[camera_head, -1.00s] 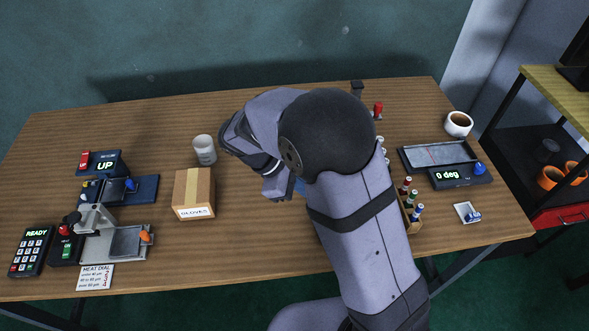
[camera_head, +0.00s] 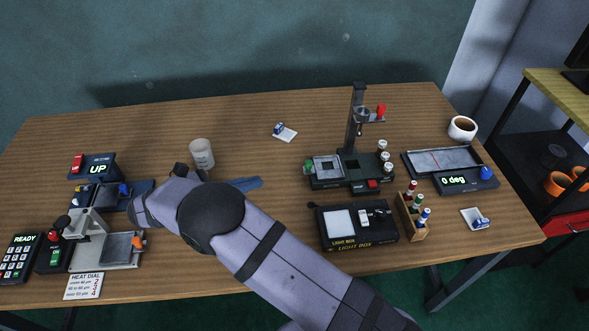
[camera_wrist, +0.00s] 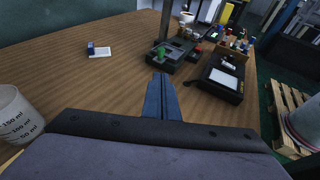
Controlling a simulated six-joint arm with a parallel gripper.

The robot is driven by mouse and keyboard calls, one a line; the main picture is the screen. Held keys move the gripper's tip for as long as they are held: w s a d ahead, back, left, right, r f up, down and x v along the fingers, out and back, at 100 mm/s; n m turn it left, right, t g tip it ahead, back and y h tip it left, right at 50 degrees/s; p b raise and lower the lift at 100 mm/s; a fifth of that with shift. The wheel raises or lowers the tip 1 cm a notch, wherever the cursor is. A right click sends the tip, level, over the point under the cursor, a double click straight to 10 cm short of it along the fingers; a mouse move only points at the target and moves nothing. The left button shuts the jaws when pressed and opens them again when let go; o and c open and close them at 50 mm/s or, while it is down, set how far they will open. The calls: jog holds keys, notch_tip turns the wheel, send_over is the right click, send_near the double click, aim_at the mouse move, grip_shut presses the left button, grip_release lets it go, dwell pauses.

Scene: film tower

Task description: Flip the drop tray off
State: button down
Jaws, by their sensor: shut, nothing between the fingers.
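A dark box with a red switch (camera_head: 77,162) and a lit "UP" display (camera_head: 98,173) stands at the left back. Its small label is too blurred to read. Just in front of it is a dark blue unit (camera_head: 140,188) with a blue knob, partly behind my arm. I cannot tell which part is called the drop tray. My gripper (camera_head: 252,183) is shut and empty, its blue fingers pointing right over the table, to the right of the switch box. In the wrist view the closed fingers (camera_wrist: 161,92) point toward the tower.
A press with an orange knob (camera_head: 137,243) and a keypad (camera_head: 18,258) stand at the left. A white cup (camera_head: 202,153) is close to my gripper. The film tower (camera_head: 354,120), light box (camera_head: 372,239) and "0 deg" tray (camera_head: 440,159) are at the right. The back middle is mostly clear.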

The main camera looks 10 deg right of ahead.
jog(key=shift+d, duration=0.1)
jog(key=p, duration=0.4)
send_near(322, 175)
jog(key=w, duration=0.4)
jog(key=shift+w+d+r, duration=0.15)
jog(key=shift+w+d, duration=0.15)
jog(key=shift+d, duration=0.05)
jog(key=d, duration=0.8)
jog(key=shift+p, duration=0.35)
jog(key=v, duration=0.4)
jog(key=b+v, duration=0.1)
jog(key=v, duration=0.3)
jog(key=f+b+v, duration=0.1)
jog(key=v, duration=0.3)
jog(key=shift+s+a, duration=0.15)
jog(key=shift+a, duration=0.35)
jog(key=shift+s+a+r, duration=0.3)
jog(key=shift+a, duration=0.25)
